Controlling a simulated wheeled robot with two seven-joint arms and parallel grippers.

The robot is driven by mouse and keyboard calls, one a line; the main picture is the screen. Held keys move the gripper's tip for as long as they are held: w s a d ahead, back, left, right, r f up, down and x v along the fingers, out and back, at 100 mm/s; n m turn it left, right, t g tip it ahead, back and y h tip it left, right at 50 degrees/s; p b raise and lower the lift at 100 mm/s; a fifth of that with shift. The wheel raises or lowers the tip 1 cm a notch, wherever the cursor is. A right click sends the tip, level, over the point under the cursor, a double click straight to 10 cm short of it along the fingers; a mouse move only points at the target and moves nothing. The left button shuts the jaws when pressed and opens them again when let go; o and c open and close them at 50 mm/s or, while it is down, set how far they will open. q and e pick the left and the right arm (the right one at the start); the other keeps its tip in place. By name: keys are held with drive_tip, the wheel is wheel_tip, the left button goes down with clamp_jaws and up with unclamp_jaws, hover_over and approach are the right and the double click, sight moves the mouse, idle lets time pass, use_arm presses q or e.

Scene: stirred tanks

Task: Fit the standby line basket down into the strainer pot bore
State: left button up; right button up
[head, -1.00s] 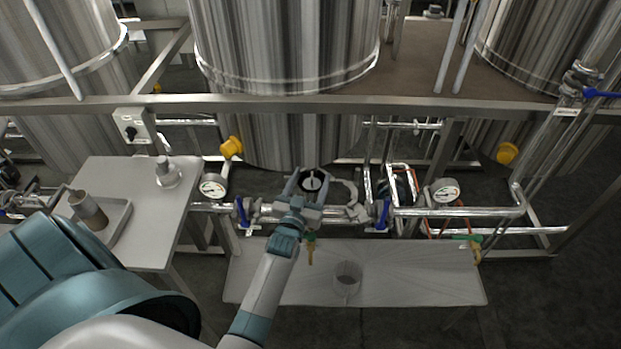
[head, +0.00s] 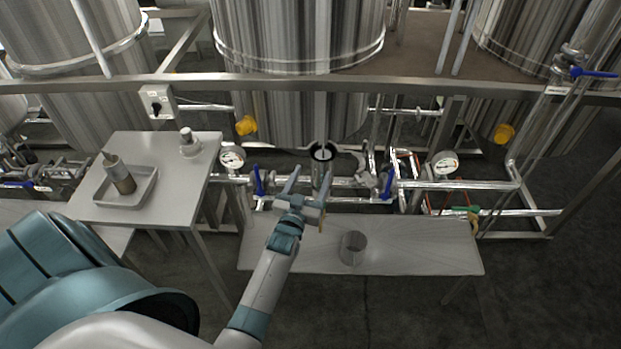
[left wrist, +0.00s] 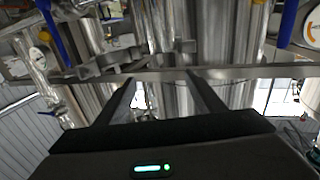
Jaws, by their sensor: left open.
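The strainer pot (head: 320,174) stands upright in the pipe run, with a dark ring around its bore. A pale upright piece shows at the bore; I cannot tell if it is a basket's handle. A grey-brown basket (head: 122,180) with an upright handle stands in a tray. My right gripper is not seen.
The tray (head: 104,197) lies on the left table (head: 183,187), near a small knobbed part (head: 189,146). Blue-handled valves (head: 259,182) (head: 387,184) flank the pot. Pressure gauges (head: 232,158) (head: 444,163) stand further out. The low bench (head: 425,245) has free room to the right.

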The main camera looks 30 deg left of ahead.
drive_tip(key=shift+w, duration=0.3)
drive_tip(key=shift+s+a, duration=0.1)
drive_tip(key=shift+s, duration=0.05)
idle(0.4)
use_arm(q)
drive_tip(key=s+d+f+m+g+h+b, duration=0.1)
drive_tip(key=s+d+f+g, duration=0.4)
drive_tip(key=f, duration=0.7)
drive_tip(key=s+d+f+m+h+b, duration=0.1)
drive_tip(key=s+d+f+h, duration=0.1)
drive_tip(key=s+f, duration=0.8)
drive_tip(key=s+d+f+m+g+h, duration=0.1)
drive_tip(key=s+d+f+g, duration=0.25)
drive_tip(key=f, duration=1.05)
drive_tip(key=s+f+g, duration=0.2)
drive_tip(key=s+f, duration=0.4)
drive_tip(key=s, duration=0.7)
drive_tip(key=s+f+m+g+b, duration=0.1)
drive_tip(key=s+f+g, duration=0.2)
drive_tip(key=s, duration=0.9)
drive_tip(key=s+f+m+g+b, duration=0.1)
drive_tip(key=s+f+g, duration=0.2)
drive_tip(key=s+f, duration=0.6)
drive_tip(key=s, duration=0.4)
drive_tip(key=shift+s+d+f+h, duration=0.3)
drive_tip(key=shift+d+f, duration=0.05)
drive_tip(key=shift+d, duration=0.05)
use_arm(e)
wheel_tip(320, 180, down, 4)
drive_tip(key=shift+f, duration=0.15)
